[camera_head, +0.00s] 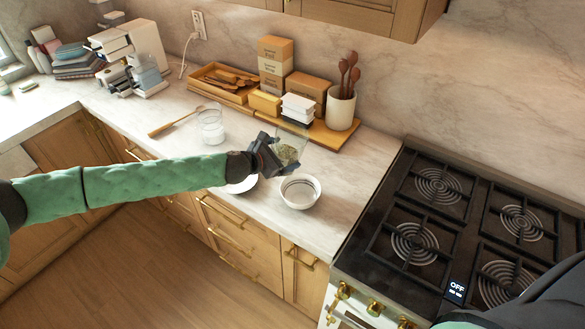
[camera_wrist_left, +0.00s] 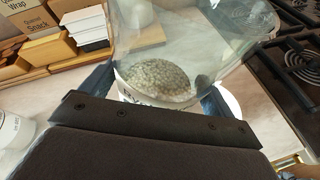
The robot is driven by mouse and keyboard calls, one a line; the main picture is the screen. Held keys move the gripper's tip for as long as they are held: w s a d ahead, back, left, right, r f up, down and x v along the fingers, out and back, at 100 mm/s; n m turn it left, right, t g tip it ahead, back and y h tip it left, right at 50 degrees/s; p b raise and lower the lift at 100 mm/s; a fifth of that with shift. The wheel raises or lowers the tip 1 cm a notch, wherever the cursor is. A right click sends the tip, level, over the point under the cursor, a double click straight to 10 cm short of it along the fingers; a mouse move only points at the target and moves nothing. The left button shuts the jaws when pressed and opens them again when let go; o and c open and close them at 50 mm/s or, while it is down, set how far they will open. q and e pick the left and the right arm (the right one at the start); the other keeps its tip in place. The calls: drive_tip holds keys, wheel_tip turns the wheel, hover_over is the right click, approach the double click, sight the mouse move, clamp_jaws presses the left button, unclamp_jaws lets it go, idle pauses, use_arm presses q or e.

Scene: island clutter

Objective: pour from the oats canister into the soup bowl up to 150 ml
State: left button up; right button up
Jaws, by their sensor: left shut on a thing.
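The oats canister (camera_head: 289,152) is a clear vessel with pale oats low inside it. My left gripper (camera_head: 276,157) is shut on it and holds it above the counter, just behind and left of the soup bowl. The canister looks close to upright; a slight tilt cannot be judged. In the left wrist view the clear canister (camera_wrist_left: 185,35) stands between the fingers, with the oats (camera_wrist_left: 158,80) gathered at its lower end. The white soup bowl (camera_head: 300,193) sits near the counter's front edge; its inside looks pale, with no oats discernible. My right gripper is out of view.
A white dish (camera_head: 242,184) sits left of the bowl, partly under my left arm. Boxes (camera_head: 275,62) and a utensil crock (camera_head: 341,106) stand behind. The stove (camera_head: 440,215) is right; counter between is clear.

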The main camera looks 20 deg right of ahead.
use_arm(q)
drive_tip(key=shift+w+a+m, duration=0.1)
drive_tip(key=shift+w+m, duration=0.15)
drive_tip(key=shift+m, duration=0.05)
drive_tip(key=shift+w+a+r+m+t, duration=0.1)
drive_tip(key=shift+w+m+t, duration=0.1)
drive_tip(key=shift+m+t, duration=0.15)
drive_tip(key=shift+w+b, duration=0.1)
drive_tip(key=shift+b, duration=0.3)
drive_tip(key=shift+w+a+m+t, duration=0.1)
drive_tip(key=shift+w+m+t, duration=0.15)
drive_tip(key=shift+m+t, duration=0.15)
